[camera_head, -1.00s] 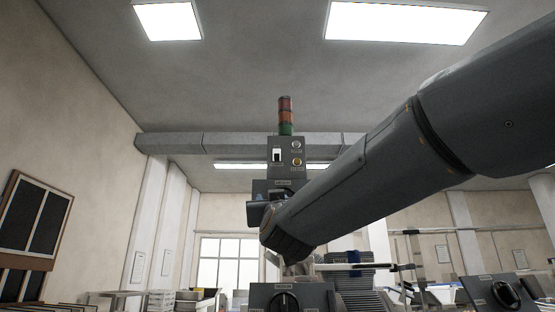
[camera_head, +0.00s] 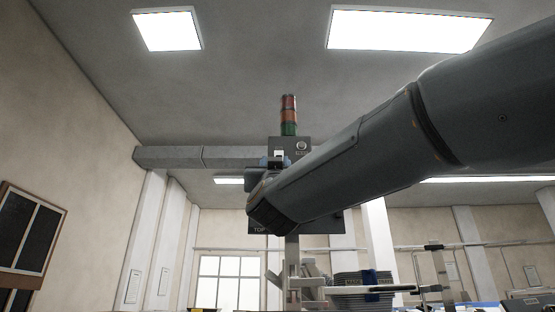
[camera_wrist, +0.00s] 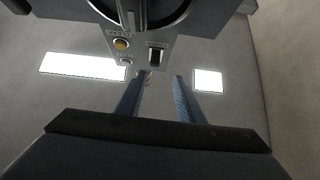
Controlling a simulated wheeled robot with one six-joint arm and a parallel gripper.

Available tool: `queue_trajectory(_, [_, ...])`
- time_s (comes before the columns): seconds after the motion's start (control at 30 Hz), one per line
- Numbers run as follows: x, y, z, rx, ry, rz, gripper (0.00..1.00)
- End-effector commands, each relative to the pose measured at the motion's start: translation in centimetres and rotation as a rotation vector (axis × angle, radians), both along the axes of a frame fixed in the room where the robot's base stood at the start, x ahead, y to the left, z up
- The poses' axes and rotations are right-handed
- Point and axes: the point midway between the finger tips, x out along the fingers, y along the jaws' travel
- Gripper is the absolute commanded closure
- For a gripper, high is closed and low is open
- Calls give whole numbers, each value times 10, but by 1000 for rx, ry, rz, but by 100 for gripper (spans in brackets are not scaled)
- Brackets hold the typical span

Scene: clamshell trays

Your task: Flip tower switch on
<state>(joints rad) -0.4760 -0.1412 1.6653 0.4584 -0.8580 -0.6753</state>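The tower's grey control box (camera_head: 310,146) stands upright under a stacked red, orange and green signal light (camera_head: 289,116). Its switch shows as a small white patch (camera_head: 279,153) in the head view, partly covered by my gripper. In the wrist view the box appears upside down, with the dark switch (camera_wrist: 156,55) in a pale frame beside a yellow button (camera_wrist: 121,44) and a pale button (camera_wrist: 126,61). My gripper (camera_wrist: 160,77) is open and empty, its two blue fingers apart. The switch appears between the finger lines, near the tips. I cannot tell whether they touch the box.
My arm hides the lower right of the tower in the head view. A rack with stacked dark trays (camera_head: 362,279) stands low behind. A grey ceiling beam (camera_head: 200,157) runs behind the tower.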

Motion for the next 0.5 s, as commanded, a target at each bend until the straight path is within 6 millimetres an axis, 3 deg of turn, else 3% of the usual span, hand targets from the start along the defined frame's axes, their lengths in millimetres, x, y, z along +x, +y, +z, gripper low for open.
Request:
queue_trajectory(0.2, [27,-12,26,-2,2,-22,66])
queue_trajectory(0.5, [48,-13,45,-1,2,-21,66])
